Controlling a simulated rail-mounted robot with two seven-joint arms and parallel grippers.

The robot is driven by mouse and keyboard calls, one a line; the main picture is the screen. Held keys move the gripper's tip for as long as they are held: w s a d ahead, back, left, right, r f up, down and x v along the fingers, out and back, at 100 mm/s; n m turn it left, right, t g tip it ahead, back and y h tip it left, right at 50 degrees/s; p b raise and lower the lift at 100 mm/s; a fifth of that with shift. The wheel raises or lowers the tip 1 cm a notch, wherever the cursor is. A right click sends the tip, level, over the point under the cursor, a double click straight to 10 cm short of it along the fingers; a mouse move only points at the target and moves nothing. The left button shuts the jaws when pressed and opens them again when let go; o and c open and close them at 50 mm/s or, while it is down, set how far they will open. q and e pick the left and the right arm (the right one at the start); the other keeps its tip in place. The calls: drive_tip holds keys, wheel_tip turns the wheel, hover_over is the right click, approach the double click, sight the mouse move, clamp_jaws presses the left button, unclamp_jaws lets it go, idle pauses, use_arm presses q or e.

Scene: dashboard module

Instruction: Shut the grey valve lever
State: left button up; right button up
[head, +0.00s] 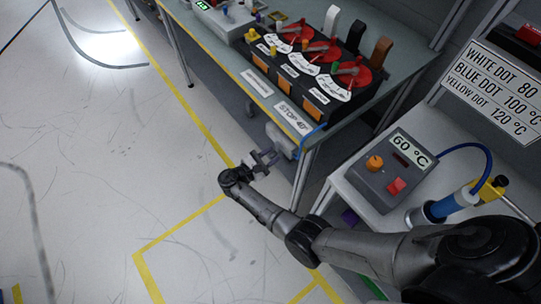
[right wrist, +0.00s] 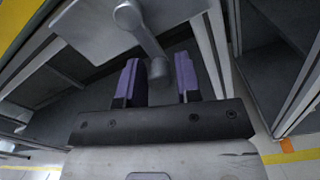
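A light grey housing (head: 283,141) hangs under the front edge of the workbench in the head view. In the right wrist view a grey lever (right wrist: 146,36) with a rounded hub runs across a flat grey plate (right wrist: 88,30); I take this as the valve lever. My right gripper (head: 264,160) is at the housing, below the bench edge. Its purple-padded fingers (right wrist: 158,82) are apart, with the lever's lower end between them in the picture; contact cannot be told. A grey cylinder shows by the right finger. My left gripper is out of view.
The workbench (head: 235,72) carries a black panel with red dials and white, dark grey and brown handles. A side table (head: 352,200) at right holds a control box (head: 390,170) reading 60 °C and a blue-and-white cylinder. The floor (head: 90,170) at left is clear.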

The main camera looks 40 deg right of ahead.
clamp_jaws()
